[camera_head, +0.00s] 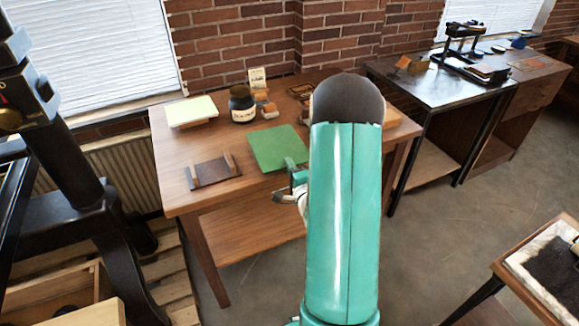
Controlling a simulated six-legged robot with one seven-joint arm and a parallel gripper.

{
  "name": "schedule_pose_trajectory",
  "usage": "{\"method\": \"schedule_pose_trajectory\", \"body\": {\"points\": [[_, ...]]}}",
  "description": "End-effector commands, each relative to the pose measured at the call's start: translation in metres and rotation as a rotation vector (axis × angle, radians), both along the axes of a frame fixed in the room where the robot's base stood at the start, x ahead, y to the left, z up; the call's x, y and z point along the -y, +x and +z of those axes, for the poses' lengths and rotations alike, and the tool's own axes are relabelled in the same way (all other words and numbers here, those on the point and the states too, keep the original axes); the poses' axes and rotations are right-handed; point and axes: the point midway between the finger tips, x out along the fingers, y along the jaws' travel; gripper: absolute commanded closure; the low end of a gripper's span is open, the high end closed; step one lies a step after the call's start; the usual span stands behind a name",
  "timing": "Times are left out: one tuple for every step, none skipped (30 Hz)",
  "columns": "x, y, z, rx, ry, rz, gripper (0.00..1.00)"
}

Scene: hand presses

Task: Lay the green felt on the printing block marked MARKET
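The green felt (272,148) lies flat on the wooden table, right of a dark plate and left of my teal arm. Part of what looks like my gripper (292,189) shows at the left side of my arm, in front of the table's front edge. No block with a readable MARKET mark shows. A light wooden piece (392,116) shows partly behind my arm at the table's right end; I cannot tell whether it is a printing block.
On the wooden table (190,142) are a dark plate with wooden strips (213,171), a pale pad (191,111) and a dark labelled jar (242,104). A black press (75,170) stands left. A metal-topped table (440,88) stands right.

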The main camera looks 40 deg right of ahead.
Motion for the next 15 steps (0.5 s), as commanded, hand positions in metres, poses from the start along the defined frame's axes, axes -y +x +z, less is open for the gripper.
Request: {"method": "schedule_pose_trajectory", "body": {"points": [[0.0002,0.0006,-0.0001,0.0,0.0,0.0,0.83],[0.0002,0.0007,-0.0001,0.0,0.0,0.0,0.83],[0.0003,0.0008,-0.0001,0.0,0.0,0.0,0.83],[0.0003,0.0006,-0.0001,0.0,0.0,0.0,0.83],[0.0003,0.0006,-0.0001,0.0,0.0,0.0,0.83],[0.0003,0.0005,0.0,0.0,0.0,0.0,0.83],[0.0003,0.0005,0.0,0.0,0.0,0.0,0.83],[0.0004,0.0005,0.0,0.0,0.0,0.0,0.86],[0.0004,0.0004,0.0,0.0,0.0,0.0,0.9],[0.0004,0.0004,0.0001,0.0,0.0,-0.001,0.93],[0.0004,0.0004,0.0001,0.0,0.0,-0.001,0.95],[0.0004,0.0004,0.0001,0.0,0.0,-0.001,0.99],[0.0005,0.0004,0.0001,0.0,0.0,-0.001,1.0],[0.0004,0.0003,0.0001,0.0,0.0,-0.001,1.0],[0.0005,0.0004,0.0001,0.0,0.0,-0.001,1.0]]}}
